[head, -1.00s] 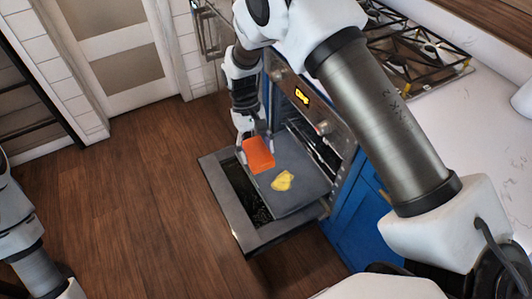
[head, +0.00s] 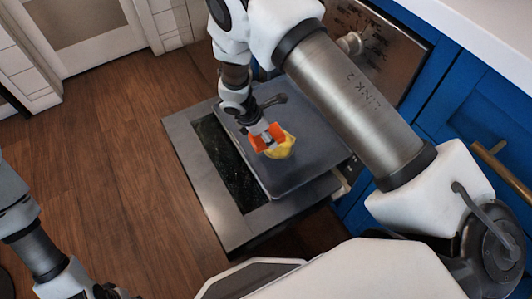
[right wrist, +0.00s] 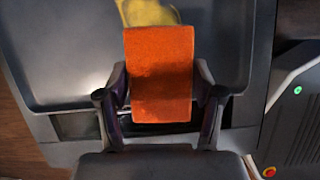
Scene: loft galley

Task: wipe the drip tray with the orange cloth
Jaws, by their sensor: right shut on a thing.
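The grey drip tray (head: 305,172) lies on the open oven door and also shows in the right wrist view (right wrist: 60,60). A yellow patch (head: 285,150) is on the tray; it also shows at the top of the right wrist view (right wrist: 150,12). My right gripper (head: 266,138) is shut on the orange cloth (head: 256,143), which sits at the patch and partly covers it. The cloth (right wrist: 162,75) hangs between the fingers in the right wrist view. I cannot tell whether it touches the tray. My left arm is at the lower left; its fingers are out of frame.
The open oven door (head: 190,165) has a dark glass panel along its left side. Blue cabinets (head: 470,110) with a brass handle stand at the right. The wooden floor (head: 110,150) on the left is clear.

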